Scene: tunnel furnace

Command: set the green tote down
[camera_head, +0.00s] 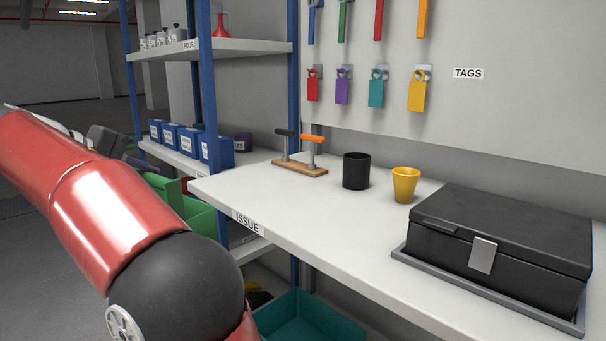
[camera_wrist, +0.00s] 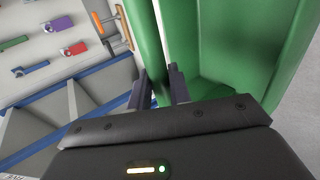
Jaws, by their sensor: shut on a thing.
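The green tote (camera_head: 202,218) shows in the head view behind my red arm, at the left end of the white counter and in front of the blue-posted shelf. My arm hides much of it, and I cannot see what is under it. In the wrist view the tote (camera_wrist: 222,45) fills the upper right, close up. My gripper (camera_wrist: 161,86) is shut on the tote's wall, with one finger on each side of it.
The white counter (camera_head: 300,215), labelled ISSUE, holds a black cup (camera_head: 356,171), a yellow cup (camera_head: 405,185), a clamp stand (camera_head: 300,168) and a black case (camera_head: 505,240). Blue bins (camera_head: 215,152) line the shelf (camera_head: 190,168). A teal tote (camera_head: 310,318) is below the counter.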

